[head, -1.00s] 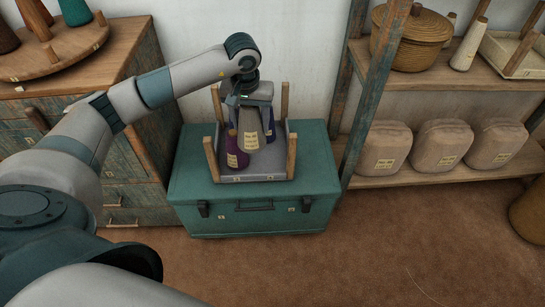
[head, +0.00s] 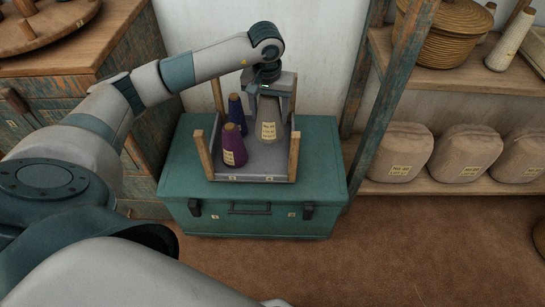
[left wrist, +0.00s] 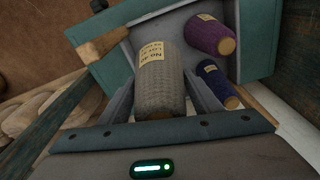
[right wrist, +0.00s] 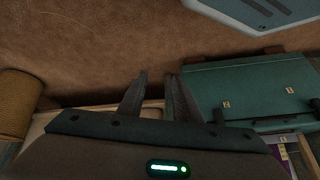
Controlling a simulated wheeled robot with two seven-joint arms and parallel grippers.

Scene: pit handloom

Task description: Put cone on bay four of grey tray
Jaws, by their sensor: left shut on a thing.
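A grey cone (head: 269,120) with a pale label stands upright in my left gripper (head: 270,97), which is shut on it. The cone is over the right part of the grey tray (head: 262,176); I cannot tell if its base touches the floor. In the tray, a purple cone (head: 233,147) stands front left and a dark blue cone (head: 236,111) behind it. The left wrist view shows the grey cone (left wrist: 160,88) between the fingers, with the purple (left wrist: 212,36) and blue (left wrist: 218,84) cones beside it. My right gripper (right wrist: 157,80) is open and empty.
The tray has wooden corner posts (head: 203,154) and sits on a teal trunk (head: 325,185). A blue-green shelf upright (head: 385,90) stands right of the trunk, with wrapped bundles (head: 402,152) on the shelf. A wooden drawer cabinet (head: 125,80) is at left.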

